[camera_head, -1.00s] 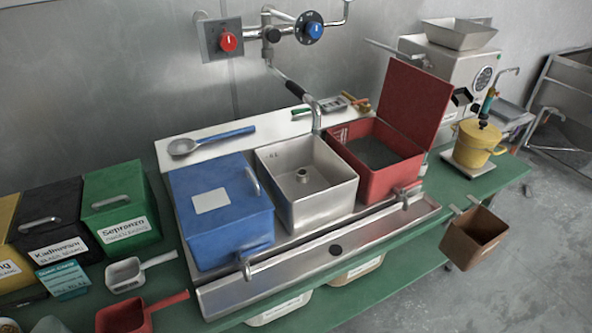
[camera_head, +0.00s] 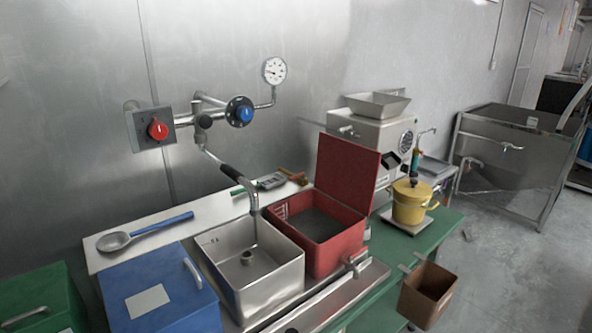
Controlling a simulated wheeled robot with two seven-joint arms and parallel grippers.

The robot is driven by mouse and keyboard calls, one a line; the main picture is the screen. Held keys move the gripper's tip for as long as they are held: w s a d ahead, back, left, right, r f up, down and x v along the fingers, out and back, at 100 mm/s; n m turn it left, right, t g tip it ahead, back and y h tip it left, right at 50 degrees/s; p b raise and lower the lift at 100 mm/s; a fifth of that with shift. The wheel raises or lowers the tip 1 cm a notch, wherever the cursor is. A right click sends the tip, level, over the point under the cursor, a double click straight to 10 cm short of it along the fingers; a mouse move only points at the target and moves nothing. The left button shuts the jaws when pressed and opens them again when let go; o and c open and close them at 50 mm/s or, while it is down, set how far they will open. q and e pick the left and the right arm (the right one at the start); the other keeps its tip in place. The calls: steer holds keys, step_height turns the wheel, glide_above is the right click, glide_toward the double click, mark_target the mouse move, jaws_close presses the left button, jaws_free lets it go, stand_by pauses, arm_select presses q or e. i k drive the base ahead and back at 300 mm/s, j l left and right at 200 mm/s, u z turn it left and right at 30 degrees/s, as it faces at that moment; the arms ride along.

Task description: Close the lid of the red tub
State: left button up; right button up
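The red tub (camera_head: 341,249) stands on the counter right of the steel sink basin. Dark contents show inside the tub. A small steel tap or handle sits at its front right corner. Neither of my grippers is in the head view.
A blue tub (camera_head: 190,307) with a closed lid stands left of the steel basin (camera_head: 275,277). A swivel faucet (camera_head: 232,174) hangs over the basin. A yellow pot (camera_head: 409,205) and a steel grinder (camera_head: 372,134) stand to the right. A brown bin (camera_head: 425,297) hangs at the counter's front edge.

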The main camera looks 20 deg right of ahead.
mark_target(347, 171)
steer(key=i+l+u, duration=0.15)
steer(key=l+u, duration=0.2)
steer(key=l, duration=0.25)
steer(key=l+u, duration=0.35)
steer(key=l, duration=0.2)
steer(key=l+u, duration=0.35)
steer(key=l, duration=1.15)
steer(key=l+u, duration=0.1)
steer(key=l, duration=0.7)
steer(key=k+l, duration=0.15)
steer(key=l, duration=0.7)
steer(key=k+l, duration=0.15)
steer(key=k, duration=0.15)
steer(key=k+l, duration=0.15)
steer(key=k, duration=0.15)
